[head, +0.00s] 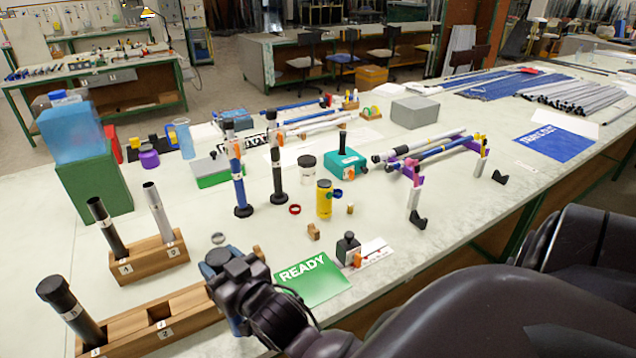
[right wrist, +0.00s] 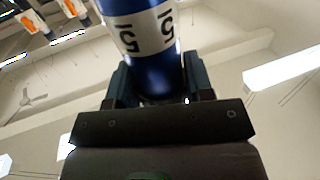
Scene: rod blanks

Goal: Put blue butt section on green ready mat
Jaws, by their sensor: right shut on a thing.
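The green ready mat (head: 318,292) lies flat near the front edge of the table, with white READY lettering. My right gripper (head: 232,275) is just left of the mat, above the wooden stand's right end. In the right wrist view, my right gripper (right wrist: 150,100) is shut on the blue butt section (right wrist: 155,75), a glossy blue cylinder with a white numbered label. In the head view, part of the blue butt section (head: 219,256) shows at the gripper; the arm hides most of it. My left gripper is not in view.
A wooden stand (head: 190,301) with a dark rod in it is at the front left; another (head: 145,262) holds two rods behind it.

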